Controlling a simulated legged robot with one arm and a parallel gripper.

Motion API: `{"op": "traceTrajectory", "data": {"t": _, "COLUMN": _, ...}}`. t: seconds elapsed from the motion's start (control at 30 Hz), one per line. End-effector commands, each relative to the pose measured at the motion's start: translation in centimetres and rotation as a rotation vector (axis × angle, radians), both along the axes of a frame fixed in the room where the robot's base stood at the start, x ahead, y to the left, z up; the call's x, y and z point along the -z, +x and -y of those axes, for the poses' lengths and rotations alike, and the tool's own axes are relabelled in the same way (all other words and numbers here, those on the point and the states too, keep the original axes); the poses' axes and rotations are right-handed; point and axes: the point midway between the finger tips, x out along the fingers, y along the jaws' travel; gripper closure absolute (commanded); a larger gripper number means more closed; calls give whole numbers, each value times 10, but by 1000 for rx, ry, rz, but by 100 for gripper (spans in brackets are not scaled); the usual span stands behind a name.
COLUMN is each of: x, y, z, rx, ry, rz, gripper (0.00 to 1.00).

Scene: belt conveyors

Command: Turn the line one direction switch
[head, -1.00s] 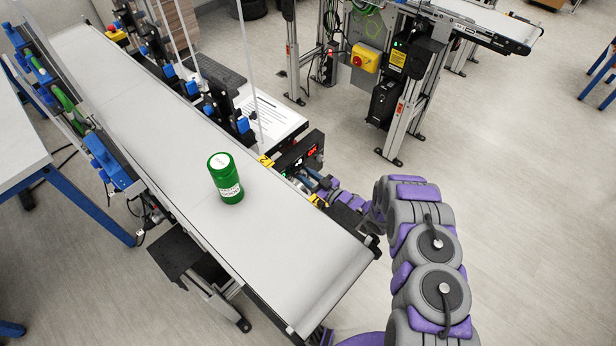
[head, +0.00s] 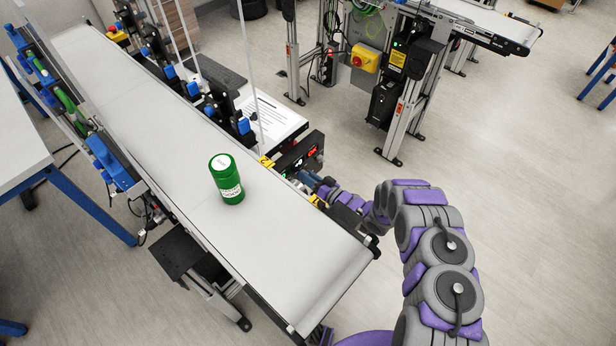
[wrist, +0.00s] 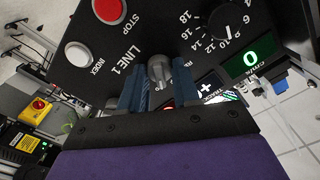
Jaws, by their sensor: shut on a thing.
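The line one control panel (wrist: 190,25) is black and fills the upper part of the wrist view, marked "LINE 1". Its direction switch (wrist: 159,68) is a grey knob in the middle of that view, between the two blue fingers of my gripper (wrist: 160,90). The gripper is shut on the knob; the fingers hide part of the panel and its markings around it. In the head view the panel (head: 300,152) stands at the right side of the belt, and my gripper (head: 312,182) is at its front face.
A green canister (head: 227,179) stands on the white conveyor belt (head: 120,130). The panel also has a red STOP button (wrist: 109,10), a white INDEX button (wrist: 77,53), a black dial (wrist: 233,20) and a green display (wrist: 250,57) reading 0. Open floor lies to the right.

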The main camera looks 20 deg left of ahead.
Motion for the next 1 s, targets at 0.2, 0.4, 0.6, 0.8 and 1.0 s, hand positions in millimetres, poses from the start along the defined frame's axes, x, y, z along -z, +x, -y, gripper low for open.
{"op": "traceTrajectory", "data": {"t": 0.2, "x": 1, "y": 2, "z": 1, "rx": 4, "ry": 44, "rz": -109, "gripper": 99}}
{"op": "traceTrajectory", "data": {"t": 0.4, "x": 1, "y": 2, "z": 1, "rx": 4, "ry": 67, "rz": -164, "gripper": 99}}
{"op": "traceTrajectory", "data": {"t": 0.6, "x": 1, "y": 3, "z": 1, "rx": 5, "ry": 74, "rz": -183, "gripper": 99}}
{"op": "traceTrajectory", "data": {"t": 0.8, "x": 1, "y": 3, "z": 2, "rx": 6, "ry": 75, "rz": -183, "gripper": 99}}
{"op": "traceTrajectory", "data": {"t": 1.0, "x": 1, "y": 3, "z": 2, "rx": 7, "ry": 74, "rz": -182, "gripper": 61}}
